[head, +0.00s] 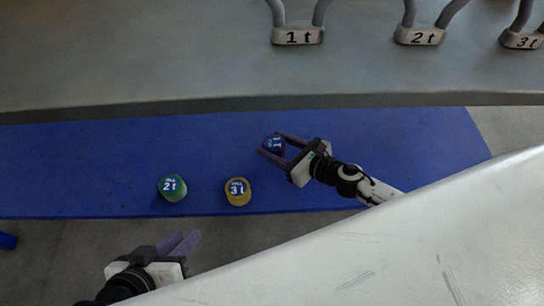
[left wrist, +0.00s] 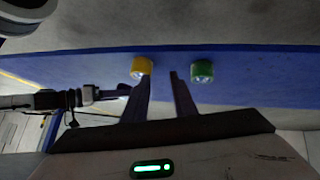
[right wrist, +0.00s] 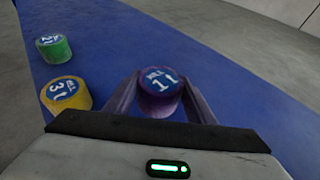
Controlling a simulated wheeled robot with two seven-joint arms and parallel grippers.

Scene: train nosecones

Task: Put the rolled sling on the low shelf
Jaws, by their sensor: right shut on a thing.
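The purple rolled sling (head: 273,144) has a blue top label reading 1 t. It is between the two fingers of my right gripper (head: 270,145), which is shut on it, over the long blue surface (head: 360,145). In the right wrist view the purple sling (right wrist: 160,92) is upright between the fingers. I cannot tell whether it touches the blue surface, or whether that surface is the low shelf. My left gripper (head: 189,235) is empty and open, in front of the blue surface's near edge. Its fingers stand apart in the left wrist view (left wrist: 160,78).
A green 2 t roll (head: 172,188) and a yellow 3 t roll (head: 238,192) stand near the blue surface's front edge. The blue surface's right part is clear.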

